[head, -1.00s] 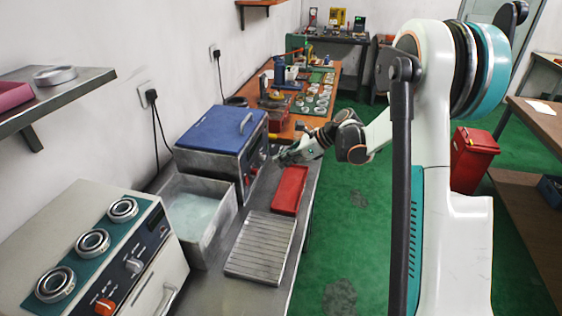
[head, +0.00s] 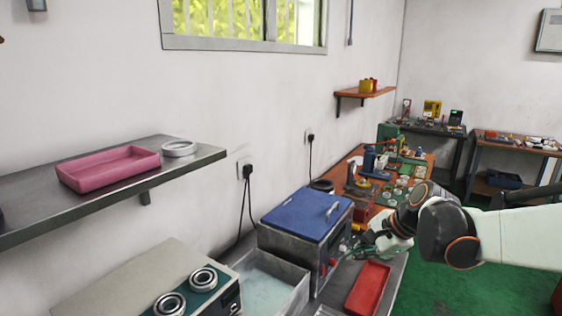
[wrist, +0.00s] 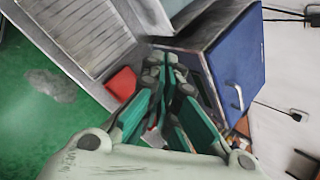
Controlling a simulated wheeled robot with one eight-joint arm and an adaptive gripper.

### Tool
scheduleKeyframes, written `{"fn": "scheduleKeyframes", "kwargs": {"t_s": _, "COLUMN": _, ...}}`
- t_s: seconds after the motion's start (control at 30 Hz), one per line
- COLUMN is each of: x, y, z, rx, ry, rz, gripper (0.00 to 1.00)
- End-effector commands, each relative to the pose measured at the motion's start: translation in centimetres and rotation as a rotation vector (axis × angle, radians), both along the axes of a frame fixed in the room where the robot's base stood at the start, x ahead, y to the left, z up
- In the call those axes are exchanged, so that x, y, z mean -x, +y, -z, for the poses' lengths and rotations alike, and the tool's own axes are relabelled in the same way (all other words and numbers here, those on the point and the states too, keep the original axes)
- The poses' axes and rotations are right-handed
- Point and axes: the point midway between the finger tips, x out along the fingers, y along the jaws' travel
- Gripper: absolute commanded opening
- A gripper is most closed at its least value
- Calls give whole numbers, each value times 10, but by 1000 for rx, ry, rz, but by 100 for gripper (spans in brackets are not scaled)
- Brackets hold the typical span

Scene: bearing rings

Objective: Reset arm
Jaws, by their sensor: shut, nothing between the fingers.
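My gripper (head: 362,247) is shut and empty in the head view. It hangs beside the front right of the blue-lidded metal box (head: 300,222), above the metal counter. In the wrist view my gripper (wrist: 172,72) shows its green fingers closed together, with the blue-lidded box (wrist: 237,62) just right of them. I cannot tell whether the fingertips touch the box. My arm reaches in from the right edge of the head view.
A red tray (head: 368,288) lies on the counter below my gripper. An open bin of pale liquid (head: 268,284) stands left of it. A machine with bearing rings (head: 172,303) is at the front. A wall shelf (head: 210,160) holds a pink tray (head: 108,168) and a ring (head: 179,149).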

Motion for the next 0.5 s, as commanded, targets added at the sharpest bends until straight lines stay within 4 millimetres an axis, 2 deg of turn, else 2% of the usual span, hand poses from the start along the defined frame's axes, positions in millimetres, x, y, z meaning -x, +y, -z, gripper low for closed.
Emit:
{"fn": "scheduleKeyframes", "kwargs": {"t_s": 0.03, "x": 15, "y": 5, "z": -7, "rx": 51, "ry": -26, "rz": -50, "gripper": 0}}
{"fn": "scheduleKeyframes", "kwargs": {"t_s": 0.2, "x": 61, "y": 12, "z": -24, "rx": 241, "ry": -123, "rz": -235, "gripper": 0}}
{"fn": "scheduleKeyframes", "kwargs": {"t_s": 0.5, "x": 142, "y": 14, "z": -33, "rx": 577, "ry": -267, "rz": -576, "gripper": 0}}
